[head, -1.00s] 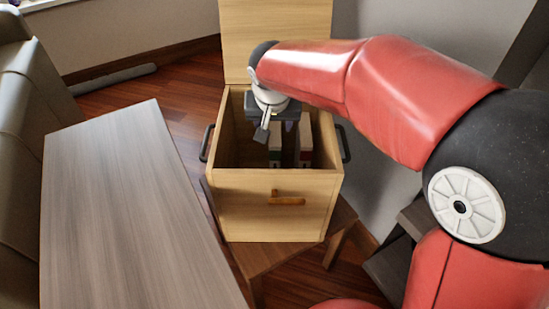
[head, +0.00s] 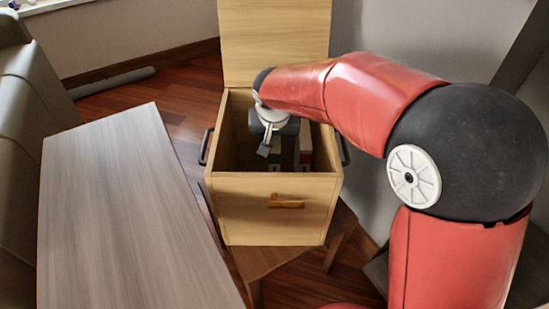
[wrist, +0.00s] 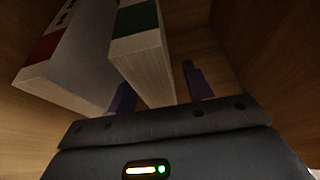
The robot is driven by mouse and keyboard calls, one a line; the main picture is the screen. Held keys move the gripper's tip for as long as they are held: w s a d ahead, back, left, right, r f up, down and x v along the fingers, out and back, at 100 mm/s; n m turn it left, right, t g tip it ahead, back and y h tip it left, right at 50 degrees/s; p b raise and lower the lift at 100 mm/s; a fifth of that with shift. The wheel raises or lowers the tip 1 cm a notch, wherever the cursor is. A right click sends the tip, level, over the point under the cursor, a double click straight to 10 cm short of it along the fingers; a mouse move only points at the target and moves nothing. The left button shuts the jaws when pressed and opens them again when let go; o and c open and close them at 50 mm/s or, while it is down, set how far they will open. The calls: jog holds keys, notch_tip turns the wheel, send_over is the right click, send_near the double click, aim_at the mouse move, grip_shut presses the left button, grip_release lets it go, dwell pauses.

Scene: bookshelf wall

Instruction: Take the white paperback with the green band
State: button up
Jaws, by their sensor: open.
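The white paperback with the green band (wrist: 139,48) stands in the wooden box, seen from close up in the wrist view. In the head view a small part of it (head: 275,160) shows below my gripper. My gripper (wrist: 158,88) is open inside the box, with one dark finger on each side of this book. The left finger is in the gap between it and a white book with a red band (wrist: 72,62). Whether either finger touches the book I cannot tell.
The red-banded book (head: 304,158) stands close to the right. The box (head: 270,208) has its lid (head: 275,45) raised at the back and sits on a low wooden stand (head: 262,262). A grey-brown table (head: 125,215) is at left, bare.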

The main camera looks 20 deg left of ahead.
jog(key=shift+f, duration=0.2)
dwell(0.3)
grip_shut()
